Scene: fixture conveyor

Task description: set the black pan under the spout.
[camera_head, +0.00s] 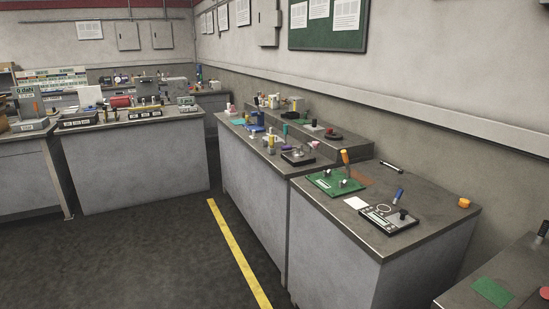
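I cannot make out a black pan or a spout for certain at this distance. A flat black-edged item (76,123) lies at the front of the back left bench, and a smaller black one (145,114) lies to its right. A dark plate with a small fitting (298,157) lies on the middle bench. Neither of my grippers is in view.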

